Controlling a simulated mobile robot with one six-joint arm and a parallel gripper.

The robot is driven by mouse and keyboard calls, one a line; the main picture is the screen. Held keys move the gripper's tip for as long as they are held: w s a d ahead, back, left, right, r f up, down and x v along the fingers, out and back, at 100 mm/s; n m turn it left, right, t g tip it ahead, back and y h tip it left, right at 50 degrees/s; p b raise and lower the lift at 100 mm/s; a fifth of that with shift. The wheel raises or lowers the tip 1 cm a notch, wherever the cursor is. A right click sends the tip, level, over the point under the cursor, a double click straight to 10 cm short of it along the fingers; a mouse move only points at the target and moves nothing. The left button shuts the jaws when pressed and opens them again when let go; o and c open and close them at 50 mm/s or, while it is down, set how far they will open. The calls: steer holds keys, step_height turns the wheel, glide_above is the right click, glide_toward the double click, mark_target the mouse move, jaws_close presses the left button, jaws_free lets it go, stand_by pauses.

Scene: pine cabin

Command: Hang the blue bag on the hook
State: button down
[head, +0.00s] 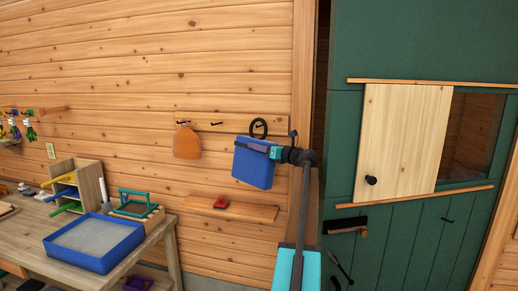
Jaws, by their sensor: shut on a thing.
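The blue bag (252,168) hangs from my gripper (268,149) in front of the plank wall. My gripper is shut on the upper part of the bag, near its top edge. The bag's dark loop (259,127) stands up above it. The loop overlaps the rightmost wall hook (260,125) in the picture; I cannot tell whether the hook is through it or behind it. Another dark hook (216,124) on the wall is bare. An orange item (187,143) hangs at the left hook.
A wooden shelf (245,211) with a red object (221,202) is below the hooks. A workbench (40,255) with a blue tray (138,236) and a wooden rack (90,176) stands left. A green door (400,230) with a sliding wooden panel (385,150) is right.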

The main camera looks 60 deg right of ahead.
steer(key=shift+w+d+f+b, duration=0.15)
steer(key=shift+d+f+b, duration=0.25)
steer(key=shift+d+f, duration=0.1)
stand_by(0.6)
